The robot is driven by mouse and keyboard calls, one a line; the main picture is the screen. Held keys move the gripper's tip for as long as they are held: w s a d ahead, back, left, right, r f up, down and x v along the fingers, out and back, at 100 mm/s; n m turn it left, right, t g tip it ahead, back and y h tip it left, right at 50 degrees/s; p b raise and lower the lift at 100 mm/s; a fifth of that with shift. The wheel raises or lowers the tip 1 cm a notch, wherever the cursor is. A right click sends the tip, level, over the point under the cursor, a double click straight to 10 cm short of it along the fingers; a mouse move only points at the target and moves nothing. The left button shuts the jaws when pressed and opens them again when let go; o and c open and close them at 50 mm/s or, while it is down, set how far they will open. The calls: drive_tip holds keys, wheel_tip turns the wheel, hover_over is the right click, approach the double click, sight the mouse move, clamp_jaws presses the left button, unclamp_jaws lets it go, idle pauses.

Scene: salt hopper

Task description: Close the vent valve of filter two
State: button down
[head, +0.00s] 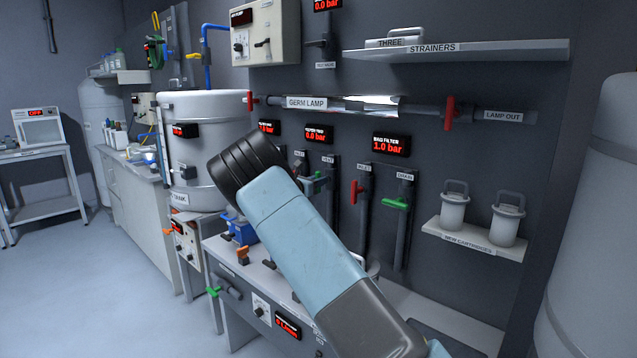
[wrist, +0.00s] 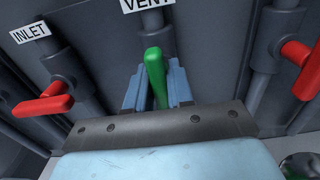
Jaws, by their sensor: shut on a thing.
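The vent valve's green handle (wrist: 154,72) stands nearly upright in the wrist view, below the VENT label (wrist: 146,4). My gripper (wrist: 156,86) has a finger on each side of this handle and is shut on it. In the head view my gripper (head: 316,184) is at the wall pipes under the filter two display (head: 319,134), which reads 0.0 bar. My arm hides most of the valve there. The red inlet handle (wrist: 45,108) is to the left in the wrist view, apart from my gripper.
Another red handle (wrist: 298,62) is close on the right in the wrist view. The bag filter display (head: 391,145) reads 1.0 bar; a green drain handle (head: 395,204) is below it. A bench (head: 245,272) stands below my arm. A cartridge shelf (head: 474,239) is to the right.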

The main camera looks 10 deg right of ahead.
drive_tip(key=m, duration=0.4)
drive_tip(key=shift+s+m, duration=0.1)
drive_tip(key=shift+m, duration=0.3)
drive_tip(key=m, duration=0.4)
drive_tip(key=shift+s+d+f+m, duration=0.1)
drive_tip(key=shift+d+f+m, duration=0.05)
drive_tip(key=shift+m, duration=0.15)
drive_tip(key=m, duration=0.4)
drive_tip(key=shift+s+f, duration=0.1)
drive_tip(key=shift+f, duration=0.1)
drive_tip(key=shift+d+f+m, duration=0.1)
drive_tip(key=shift+f+m, duration=0.05)
drive_tip(key=shift+m, duration=0.8)
drive_tip(key=shift+f+m, duration=0.1)
drive_tip(key=shift+m, duration=0.85)
drive_tip(key=shift+s+f, duration=0.1)
drive_tip(key=c, duration=1.1)
unclamp_jaws()
drive_tip(key=shift+r, duration=0.2)
